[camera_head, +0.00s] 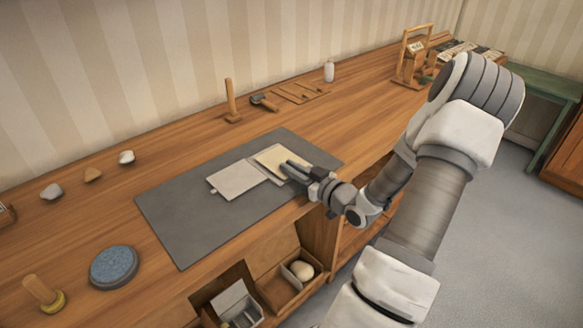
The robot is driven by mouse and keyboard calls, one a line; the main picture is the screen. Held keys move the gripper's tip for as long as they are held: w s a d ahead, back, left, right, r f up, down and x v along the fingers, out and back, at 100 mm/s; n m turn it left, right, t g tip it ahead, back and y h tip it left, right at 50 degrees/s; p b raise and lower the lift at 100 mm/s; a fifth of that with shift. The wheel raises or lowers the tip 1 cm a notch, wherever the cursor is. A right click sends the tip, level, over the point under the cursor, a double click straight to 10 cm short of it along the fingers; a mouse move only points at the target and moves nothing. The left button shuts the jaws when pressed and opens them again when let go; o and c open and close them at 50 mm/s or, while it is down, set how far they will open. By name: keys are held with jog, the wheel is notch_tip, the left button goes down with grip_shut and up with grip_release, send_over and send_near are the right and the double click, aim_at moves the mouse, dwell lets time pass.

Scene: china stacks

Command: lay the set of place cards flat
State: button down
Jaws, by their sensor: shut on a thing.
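A grey mat (180,215) lies on the wooden bench. On it are a pale grey-white flat piece (236,181) with a small tab at its left, and a cream card or set of cards (271,157) beside it on the right, on a similar pale backing. My gripper (289,168) comes in from the right and is shut on the right edge of the cream cards, low over the mat. The fingers hide that edge. I cannot tell how many cards there are, or whether they touch the backing.
A round blue-topped disc (114,266) and a wooden stamp-like tool (44,293) stand at front left. Several stones lie behind the mat's left. A wooden peg (231,101), a dark-headed tool (264,102) and a white bottle (329,71) stand behind. Open compartments (275,285) are below the front edge.

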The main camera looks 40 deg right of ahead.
jog(key=shift+f, duration=0.35)
dwell(0.3)
jog(key=c, duration=0.8)
grip_release()
jog(key=shift+c, duration=0.2)
jog(key=s+d+r+p, duration=0.1)
jog(key=s, duration=1.6)
jog(key=shift+s+d+r+p, duration=0.15)
jog(key=shift+r+p, duration=0.1)
jog(key=shift+p, duration=0.05)
